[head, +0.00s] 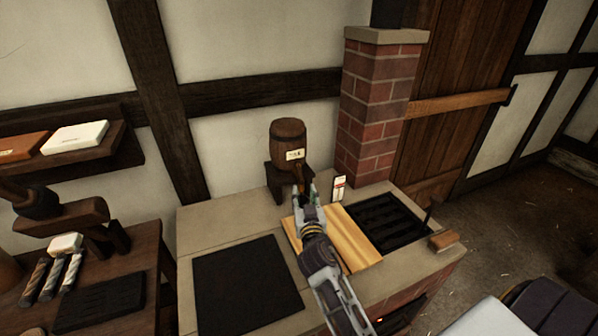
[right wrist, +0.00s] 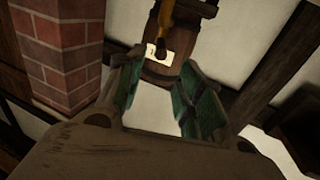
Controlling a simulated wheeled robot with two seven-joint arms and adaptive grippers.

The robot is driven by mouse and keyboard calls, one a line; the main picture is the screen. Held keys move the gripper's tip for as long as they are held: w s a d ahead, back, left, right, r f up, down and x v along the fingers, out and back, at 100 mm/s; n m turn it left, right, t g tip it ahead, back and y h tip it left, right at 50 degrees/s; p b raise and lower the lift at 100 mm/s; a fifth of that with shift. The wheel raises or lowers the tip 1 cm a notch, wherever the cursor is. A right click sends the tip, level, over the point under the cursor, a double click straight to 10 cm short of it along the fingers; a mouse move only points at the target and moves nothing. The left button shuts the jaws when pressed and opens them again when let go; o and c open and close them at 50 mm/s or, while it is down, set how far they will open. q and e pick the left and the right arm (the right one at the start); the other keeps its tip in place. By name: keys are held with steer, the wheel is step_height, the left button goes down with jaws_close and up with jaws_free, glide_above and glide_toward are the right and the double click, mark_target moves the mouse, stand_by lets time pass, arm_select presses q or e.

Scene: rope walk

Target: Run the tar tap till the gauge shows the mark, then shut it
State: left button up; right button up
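A brown wooden tar barrel (head: 287,136) with a small white label sits on a dark wooden stand on the stone-topped counter. Its tap (head: 299,184) is at the front, partly hidden by my right gripper. A small white gauge (head: 338,187) with a red mark stands just right of the tap; its reading is too small to tell. My right gripper (head: 306,196) is open, its fingers apart near the tap. The right wrist view shows the barrel (right wrist: 162,72) beyond the green finger pads, with an amber-coloured piece (right wrist: 168,14) at its front. My left gripper is not in view.
A light wooden board (head: 350,240) lies under my right arm. A black grate (head: 385,222) is right of it, a black plate (head: 246,285) left. A brick chimney (head: 375,110) rises behind the gauge. A workbench with rope pieces (head: 54,276) stands left.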

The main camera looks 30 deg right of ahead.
steer(key=shift+w+d, duration=0.1)
steer(key=shift+w, duration=0.2)
steer(key=p, duration=0.2)
glide_toward(299, 168)
steer(key=shift+w+d+f, duration=0.1)
steer(key=shift+w+f, duration=0.1)
steer(key=shift+w, duration=0.3)
steer(key=shift+p+x, duration=0.45)
steer(key=shift+x, duration=3.65)
jaws_close()
steer(key=shift+f, duration=0.1)
